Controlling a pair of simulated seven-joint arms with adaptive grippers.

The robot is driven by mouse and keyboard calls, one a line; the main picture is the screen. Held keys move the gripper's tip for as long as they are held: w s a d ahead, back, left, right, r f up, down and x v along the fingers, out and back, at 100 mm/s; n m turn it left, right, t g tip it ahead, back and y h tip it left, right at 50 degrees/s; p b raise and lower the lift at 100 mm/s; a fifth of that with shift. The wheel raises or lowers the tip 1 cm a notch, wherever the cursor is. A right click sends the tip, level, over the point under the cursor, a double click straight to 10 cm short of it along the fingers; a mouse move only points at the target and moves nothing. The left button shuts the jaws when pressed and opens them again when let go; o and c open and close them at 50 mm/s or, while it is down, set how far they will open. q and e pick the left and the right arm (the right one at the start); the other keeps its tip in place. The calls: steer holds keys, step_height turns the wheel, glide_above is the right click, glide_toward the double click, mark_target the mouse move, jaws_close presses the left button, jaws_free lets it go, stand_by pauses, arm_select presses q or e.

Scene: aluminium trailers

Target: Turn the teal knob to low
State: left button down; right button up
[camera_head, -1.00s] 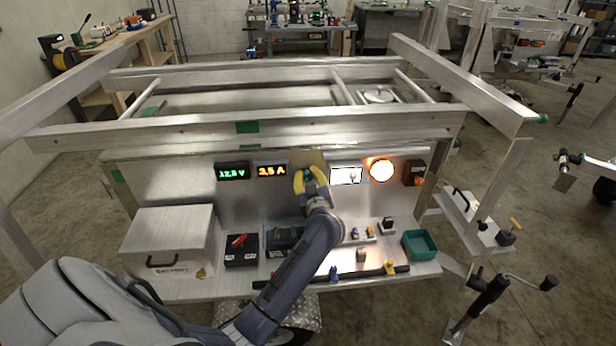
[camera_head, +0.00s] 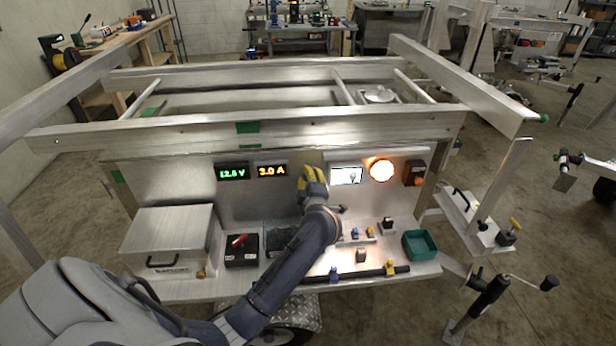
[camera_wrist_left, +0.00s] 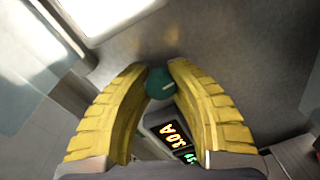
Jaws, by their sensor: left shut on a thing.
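The teal knob (camera_wrist_left: 160,84) is on the upright metal panel, between the yellow fingertips of my left gripper (camera_wrist_left: 158,78) in the left wrist view. The fingers are shut on it from both sides. A short light line shows on the knob's face. In the head view my left gripper (camera_head: 312,178) reaches the panel between the orange display and the white lit screen, and it hides the knob there. No low marking can be read around the knob. My right gripper is not in view.
A green display (camera_head: 232,172) reads about 12.5 V and an orange display (camera_head: 271,170) reads 3.0 A. The lit screen (camera_head: 346,176) and a glowing round lamp (camera_head: 382,170) are to the right. Below are a teal bin (camera_head: 420,244) and a metal box (camera_head: 168,240).

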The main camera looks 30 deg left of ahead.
arm_select(q)
steer(key=n, duration=0.4)
steer(key=shift+d+f+h, duration=0.1)
steer(key=shift+h, duration=0.2)
steer(key=n, duration=0.4)
steer(key=shift+n+t, duration=0.3)
steer(key=n, duration=0.7)
steer(key=shift+n+t, duration=0.3)
steer(key=n, duration=0.4)
steer(key=shift+n+t, duration=0.3)
steer(key=n, duration=0.9)
steer(key=shift+n, duration=1.9)
steer(key=shift+y, duration=0.5)
